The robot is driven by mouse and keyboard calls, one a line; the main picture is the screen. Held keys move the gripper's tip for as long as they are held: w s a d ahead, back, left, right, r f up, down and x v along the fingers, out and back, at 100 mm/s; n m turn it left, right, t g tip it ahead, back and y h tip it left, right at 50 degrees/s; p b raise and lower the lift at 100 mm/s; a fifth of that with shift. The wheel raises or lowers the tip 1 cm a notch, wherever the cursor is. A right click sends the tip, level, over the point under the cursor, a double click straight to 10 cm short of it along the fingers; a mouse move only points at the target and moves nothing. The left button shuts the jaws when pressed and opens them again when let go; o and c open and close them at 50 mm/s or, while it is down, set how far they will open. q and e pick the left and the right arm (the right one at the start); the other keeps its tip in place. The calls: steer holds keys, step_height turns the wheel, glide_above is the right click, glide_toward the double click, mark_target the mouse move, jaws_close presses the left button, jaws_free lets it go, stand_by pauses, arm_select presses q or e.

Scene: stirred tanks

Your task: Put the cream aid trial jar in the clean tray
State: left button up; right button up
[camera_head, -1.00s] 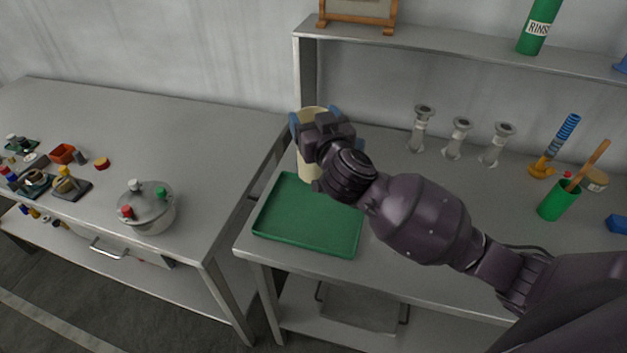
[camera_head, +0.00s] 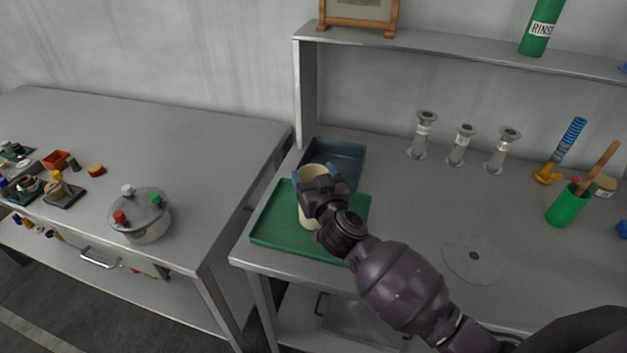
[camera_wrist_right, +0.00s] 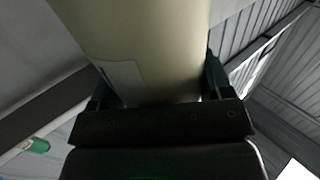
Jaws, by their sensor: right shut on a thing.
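The cream jar (camera_head: 306,212) is upright in my right gripper (camera_head: 316,176), over the green tray (camera_head: 275,235) in the head view. The gripper is shut around the jar's sides. I cannot tell whether the jar's base touches the tray. In the right wrist view the jar (camera_wrist_right: 150,45) fills the upper middle between the fingers, with a pale label on its side. A blue tray (camera_head: 340,152) lies directly behind the green one. No word on either tray is readable. My left gripper is not in view.
Three grey flanged pieces (camera_head: 461,145) stand at the back of the bench. A green cup (camera_head: 567,206) with a wooden-handled tool stands at the right. A flat grey disc (camera_head: 473,260) lies to the right of my arm. A lidded pot (camera_head: 140,216) is on the left table.

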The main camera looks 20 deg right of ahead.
steer(key=shift+f, duration=0.1)
stand_by(0.3)
steer(key=o, duration=1.2)
steer(key=shift+f, duration=0.1)
steer(key=s+p, duration=0.1)
steer(key=s, duration=1.1)
steer(key=shift+d, duration=0.25)
